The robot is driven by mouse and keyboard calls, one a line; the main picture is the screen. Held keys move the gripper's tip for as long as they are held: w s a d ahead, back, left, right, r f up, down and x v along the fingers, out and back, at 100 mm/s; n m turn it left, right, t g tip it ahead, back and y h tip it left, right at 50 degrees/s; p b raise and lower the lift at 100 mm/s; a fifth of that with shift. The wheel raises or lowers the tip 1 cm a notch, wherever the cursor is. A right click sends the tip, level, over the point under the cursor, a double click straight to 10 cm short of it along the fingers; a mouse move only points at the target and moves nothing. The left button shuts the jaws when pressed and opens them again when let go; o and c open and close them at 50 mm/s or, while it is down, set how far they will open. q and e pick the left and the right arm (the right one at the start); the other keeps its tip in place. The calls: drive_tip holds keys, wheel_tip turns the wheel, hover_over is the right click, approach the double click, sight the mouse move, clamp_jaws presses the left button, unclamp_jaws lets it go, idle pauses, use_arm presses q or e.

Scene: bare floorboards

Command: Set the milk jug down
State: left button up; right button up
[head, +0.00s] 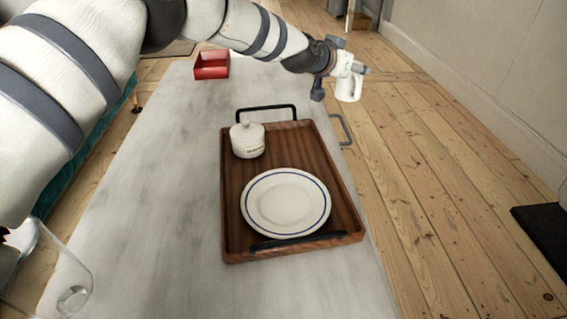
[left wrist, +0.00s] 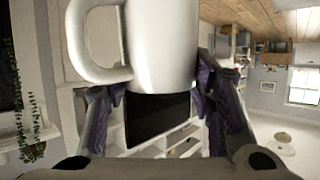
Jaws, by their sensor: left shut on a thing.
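The white milk jug (head: 347,90) is held in the air at the upper right of the head view. There it appears against the floorboards, beyond the table's right edge. My left gripper (head: 352,71) is shut on it. In the left wrist view the jug (left wrist: 160,45) fills the upper middle, its handle to the left. The fingers of my left gripper (left wrist: 157,86) press on it from both sides. The jug looks roughly upright in the head view; its contents are hidden. My right gripper is not in view.
A pale marble table (head: 150,190) carries a brown wooden tray (head: 230,215) with black handles. On the tray are a blue-rimmed plate (head: 286,203) and a lidded white pot (head: 247,140). A red box (head: 211,66) stands at the back. A clear glass vessel (head: 62,275) is lower left.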

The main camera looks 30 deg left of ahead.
use_arm(q)
drive_tip(key=s+a+f+b, duration=0.1)
drive_tip(key=s+a+f, duration=0.2)
drive_tip(key=f, duration=0.1)
drive_tip(key=s+a+f+b, duration=0.1)
drive_tip(key=s+a+f, duration=0.2)
drive_tip(key=f, duration=0.1)
drive_tip(key=s+a+f+b, duration=0.2)
drive_tip(key=s+a+f, duration=0.1)
drive_tip(key=f, duration=0.2)
drive_tip(key=shift+s+a, duration=0.1)
drive_tip(key=shift+s, duration=0.1)
drive_tip(key=shift+r, duration=0.25)
drive_tip(key=shift+c, duration=0.6)
drive_tip(key=o, duration=1.4)
